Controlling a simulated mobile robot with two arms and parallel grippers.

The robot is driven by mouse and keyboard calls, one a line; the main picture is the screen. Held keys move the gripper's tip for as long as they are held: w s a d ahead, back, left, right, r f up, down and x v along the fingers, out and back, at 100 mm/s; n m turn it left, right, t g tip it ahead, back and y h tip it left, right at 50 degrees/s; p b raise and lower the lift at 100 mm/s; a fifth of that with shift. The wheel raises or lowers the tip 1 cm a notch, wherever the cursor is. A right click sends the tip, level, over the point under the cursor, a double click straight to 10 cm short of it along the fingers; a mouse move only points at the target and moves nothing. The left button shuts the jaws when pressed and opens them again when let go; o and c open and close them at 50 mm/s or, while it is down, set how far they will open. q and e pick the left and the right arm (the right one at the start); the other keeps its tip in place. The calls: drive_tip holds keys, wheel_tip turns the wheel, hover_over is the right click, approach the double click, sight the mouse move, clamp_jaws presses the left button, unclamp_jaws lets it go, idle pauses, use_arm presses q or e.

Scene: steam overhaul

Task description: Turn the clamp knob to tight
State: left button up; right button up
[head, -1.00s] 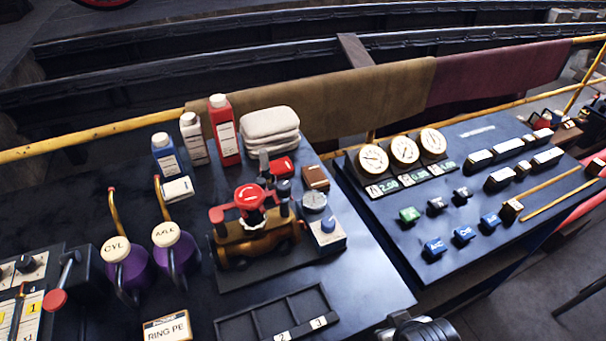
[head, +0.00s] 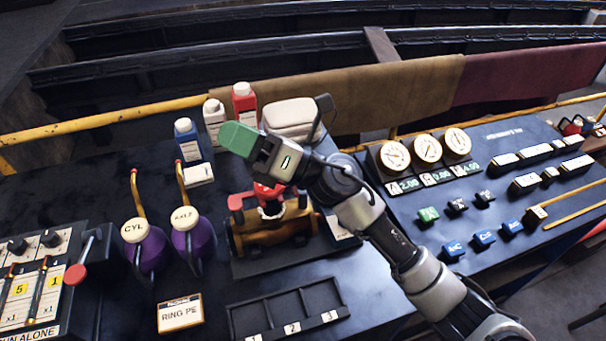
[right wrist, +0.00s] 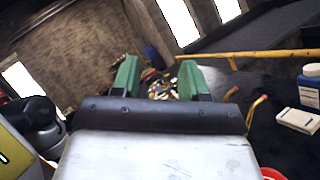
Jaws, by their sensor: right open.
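A small brass engine (head: 250,238) stands on a dark base on the table, with a red part (head: 268,193) on its top. Which part is the clamp knob I cannot tell for sure. My left gripper is out of view.
Two purple oil cans (head: 147,248) stand left of the engine. A compartment tray (head: 238,320) lies in front. A gauge panel (head: 478,215) is at the right.

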wheel_tip(320, 180, down, 7)
drive_tip(key=a+n+g+h, duration=0.2)
drive_tip(key=n+g+h, duration=0.5)
drive_tip(key=n+h, duration=0.7)
drive_tip(key=w+d+n+h, duration=0.1)
drive_tip(key=d, duration=0.1)
drive_tip(key=w+d+n+t+h, duration=0.1)
drive_tip(key=d+h, duration=0.1)
drive_tip(key=w+d+t+h, duration=0.1)
drive_tip(key=w+d, duration=0.1)
drive_tip(key=shift+f+n+h, duration=0.2)
drive_tip(key=shift+n+h, duration=0.2)
drive_tip(key=w+d+r+t+h, duration=0.1)
drive_tip(key=w+d+r+h, duration=0.1)
drive_tip(key=w+d+h, duration=0.3)
drive_tip(key=shift+y, duration=0.4)
drive_tip(key=f+p, duration=0.1)
drive_tip(key=f, duration=0.2)
drive_tip(key=s+f+p, duration=0.1)
drive_tip(key=f, duration=0.2)
drive_tip(key=s+f+p, duration=0.1)
drive_tip(key=f, duration=0.2)
drive_tip(key=shift+d, duration=0.4)
drive_tip(key=shift+w+f, duration=0.1)
drive_tip(key=shift+f, duration=0.6)
